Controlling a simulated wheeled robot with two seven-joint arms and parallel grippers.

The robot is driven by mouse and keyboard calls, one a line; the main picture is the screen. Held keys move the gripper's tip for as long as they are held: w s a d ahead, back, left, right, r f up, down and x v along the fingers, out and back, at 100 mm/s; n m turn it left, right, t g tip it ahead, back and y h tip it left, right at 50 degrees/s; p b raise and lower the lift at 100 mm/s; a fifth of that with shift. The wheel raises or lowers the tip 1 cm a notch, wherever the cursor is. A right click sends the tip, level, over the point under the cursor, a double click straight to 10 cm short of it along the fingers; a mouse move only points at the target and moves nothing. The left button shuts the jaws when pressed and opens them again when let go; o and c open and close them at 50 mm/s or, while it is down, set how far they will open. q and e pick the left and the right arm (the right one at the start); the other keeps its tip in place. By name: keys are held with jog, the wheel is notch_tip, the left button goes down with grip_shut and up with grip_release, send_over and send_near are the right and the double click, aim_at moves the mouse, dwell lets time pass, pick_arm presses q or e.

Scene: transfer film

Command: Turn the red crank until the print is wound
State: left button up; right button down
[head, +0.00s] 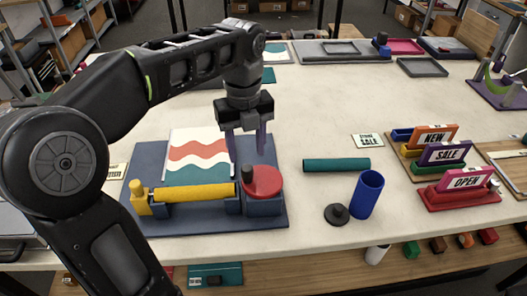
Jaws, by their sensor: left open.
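The red crank (263,182) is a round disc at the right end of a blue winding stand (262,216), with a dark upright knob (247,174) near its left edge. A yellow roller (195,193) lies across the stand, left of the crank. The print (197,149), white with red and teal waves, lies flat behind the roller. My left gripper (247,150) points down above the crank, with its two fingers apart and nothing between them. It looks close to the knob, but I cannot tell whether it touches. My right gripper is out of view.
Signs, including a red OPEN sign (464,187), stand at the right.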

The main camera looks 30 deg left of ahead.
aim_at(247, 168)
pick_arm(q)
jog(key=shift+w, duration=0.25)
jog(key=shift+s+r, duration=0.1)
jog(key=shift+s, duration=0.35)
jog(key=shift+w+f, duration=0.2)
jog(key=shift+f, duration=0.25)
notch_tip(247, 168, down, 7)
jog(key=shift+p, duration=0.4)
grip_shut()
